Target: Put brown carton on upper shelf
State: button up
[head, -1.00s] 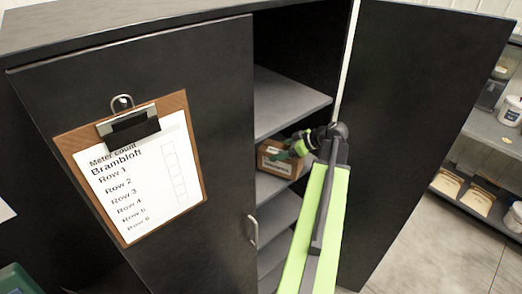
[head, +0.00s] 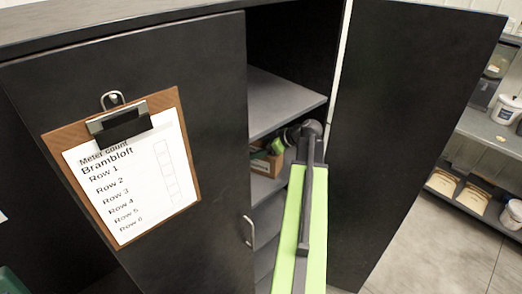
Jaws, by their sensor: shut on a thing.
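The brown carton (head: 261,164) is inside the black cabinet, in the space below the upper grey shelf (head: 284,98). Its left part shows; the rest is hidden behind my gripper and arm. My gripper (head: 276,149) is at the carton's right side, shut on it. The fingertips are small and partly hidden. I cannot tell whether the carton touches the lower shelf (head: 264,188). The visible part of the upper shelf is bare.
The left cabinet door (head: 222,130) is closed and carries a clipboard (head: 130,165). The right door (head: 415,130) stands open, close beside my arm. Further shelves lie lower in the cabinet. A rack with tubs (head: 504,110) stands at the far right.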

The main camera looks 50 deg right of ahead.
jog(key=shift+f, duration=0.25)
jog(key=o, duration=2)
jog(key=shift+r, duration=0.1)
jog(key=shift+o, duration=0.2)
jog(key=shift+r, duration=0.2)
jog(key=p+v, duration=0.7)
jog(key=v, duration=0.3)
jog(key=shift+s+d+r, duration=0.1)
jog(key=shift+s+r, duration=0.05)
jog(key=shift+r, duration=0.2)
jog(key=shift+s+d+r, duration=0.2)
jog(key=shift+s, duration=0.45)
